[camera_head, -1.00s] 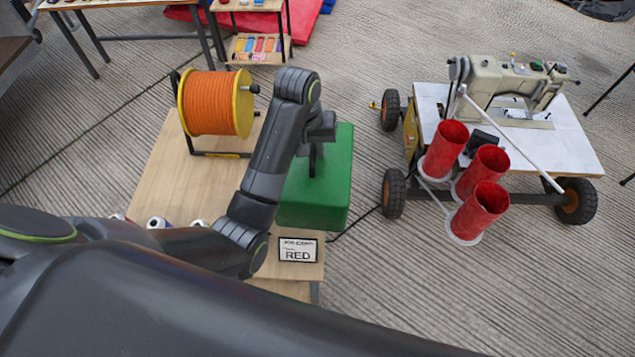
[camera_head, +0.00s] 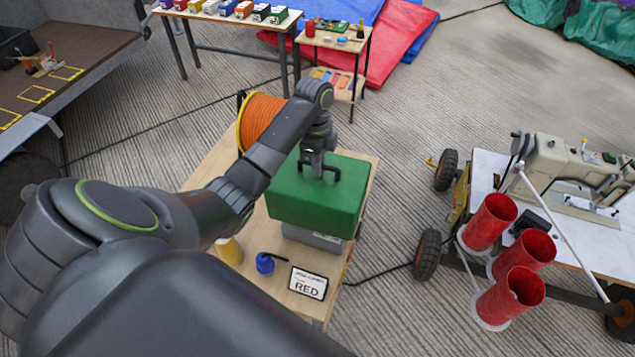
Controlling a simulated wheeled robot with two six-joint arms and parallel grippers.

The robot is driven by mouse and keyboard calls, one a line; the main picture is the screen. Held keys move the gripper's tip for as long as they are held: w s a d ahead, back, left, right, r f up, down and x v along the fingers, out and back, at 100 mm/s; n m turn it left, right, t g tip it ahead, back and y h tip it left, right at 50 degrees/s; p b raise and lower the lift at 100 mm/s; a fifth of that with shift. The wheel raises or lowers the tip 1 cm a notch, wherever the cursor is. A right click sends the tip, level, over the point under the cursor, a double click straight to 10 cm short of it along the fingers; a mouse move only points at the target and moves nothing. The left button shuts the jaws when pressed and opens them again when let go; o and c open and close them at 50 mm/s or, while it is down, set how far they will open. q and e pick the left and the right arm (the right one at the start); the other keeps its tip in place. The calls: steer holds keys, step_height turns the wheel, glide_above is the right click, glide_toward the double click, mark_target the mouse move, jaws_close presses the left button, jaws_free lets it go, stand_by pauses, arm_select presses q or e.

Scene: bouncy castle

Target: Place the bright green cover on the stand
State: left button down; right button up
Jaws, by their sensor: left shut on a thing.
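The bright green cover (camera_head: 315,203), a box shape with a dark handle on top, is over the wooden workbench (camera_head: 364,205). My left gripper (camera_head: 319,172) is shut on the handle from above. A grey body (camera_head: 313,238) shows below the cover's front lower edge; I cannot tell whether the cover touches it. I cannot tell for sure which thing is the stand; a small wooden table (camera_head: 354,44) with a lower shelf stands at the back. My right gripper is not in view.
An orange reel (camera_head: 257,117) stands behind my left arm. A sewing-machine cart (camera_head: 497,168) with red tubes (camera_head: 525,252) stands right. Ribbed floor lies open behind the bench.

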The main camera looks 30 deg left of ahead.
arm_select(q)
steer(key=f+b, duration=0.2)
steer(key=f, duration=0.1)
steer(key=f+b, duration=0.1)
steer(key=shift+a+f, duration=0.25)
steer(key=shift+f, duration=0.1)
steer(key=shift+f+b, duration=2.45)
steer(key=shift+f, duration=2.55)
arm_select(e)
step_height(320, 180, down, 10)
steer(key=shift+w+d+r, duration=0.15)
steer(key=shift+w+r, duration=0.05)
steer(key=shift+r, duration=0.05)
arm_select(q)
steer(key=shift+f, duration=0.1)
steer(key=c, duration=1.5)
jaws_free()
steer(key=shift+o, duration=0.2)
